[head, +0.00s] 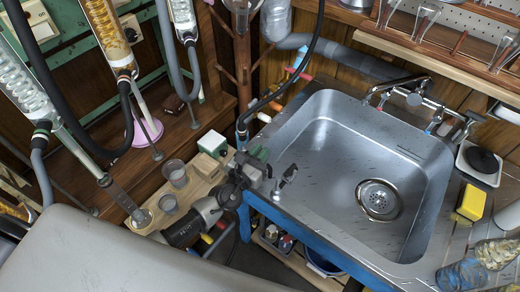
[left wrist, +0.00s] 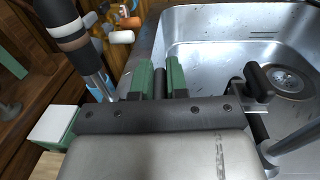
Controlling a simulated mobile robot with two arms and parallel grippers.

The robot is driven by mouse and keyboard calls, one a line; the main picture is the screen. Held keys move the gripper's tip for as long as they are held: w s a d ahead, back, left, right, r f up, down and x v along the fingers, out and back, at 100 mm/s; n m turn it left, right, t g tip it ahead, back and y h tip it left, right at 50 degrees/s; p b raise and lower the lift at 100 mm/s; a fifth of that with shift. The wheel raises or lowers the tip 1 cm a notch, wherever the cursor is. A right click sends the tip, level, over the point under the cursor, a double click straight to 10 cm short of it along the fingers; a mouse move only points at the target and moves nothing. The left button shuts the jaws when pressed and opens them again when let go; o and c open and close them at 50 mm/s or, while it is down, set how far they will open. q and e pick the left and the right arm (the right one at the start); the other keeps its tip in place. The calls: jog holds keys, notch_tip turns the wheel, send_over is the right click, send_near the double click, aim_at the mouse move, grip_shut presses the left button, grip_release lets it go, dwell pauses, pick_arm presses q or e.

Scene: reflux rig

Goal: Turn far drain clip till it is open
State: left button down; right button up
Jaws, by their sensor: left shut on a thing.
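In the left wrist view the green-padded fingers (left wrist: 160,68) are shut on a dark rounded piece, which I take as the handle of the far drain clip (left wrist: 160,84). The fingers and gripper body hide the rest of that clip, so its turn angle cannot be told. A second clip (head: 286,177) with a black handle stands nearer on the same rim, apart from the gripper; it also shows in the left wrist view (left wrist: 258,84). My right gripper is not in view.
The steel sink (head: 322,150) is empty, with a round drain strainer (head: 379,199). A black hose (head: 302,75) comes down close behind the gripper. Beakers (head: 175,173) stand on a wooden shelf to its left. A yellow sponge (head: 471,203) lies right of the sink.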

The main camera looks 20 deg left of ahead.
pick_arm(q)
jog(key=n+y, duration=0.1)
jog(key=n+y+p, duration=0.1)
jog(key=shift+d+r+t+y, duration=0.1)
jog(key=shift+r+t+y, duration=0.1)
jog(key=shift+t+y, duration=0.15)
jog(key=shift+f+n+y+p, duration=0.1)
jog(key=shift+n+y+p, duration=0.1)
jog(key=shift+n+y, duration=0.4)
jog(key=shift+f+n+y+p, duration=0.1)
jog(key=shift+n+y+p, duration=0.1)
jog(key=shift+y, duration=0.65)
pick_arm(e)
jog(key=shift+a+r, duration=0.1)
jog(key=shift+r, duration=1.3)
pick_arm(q)
jog(key=c, duration=1.1)
grip_release()
jog(key=shift+c, duration=0.2)
jog(key=s+b, duration=0.1)
jog(key=s, duration=0.9)
jog(key=shift+s+d, duration=0.2)
jog(key=shift+s, duration=0.2)
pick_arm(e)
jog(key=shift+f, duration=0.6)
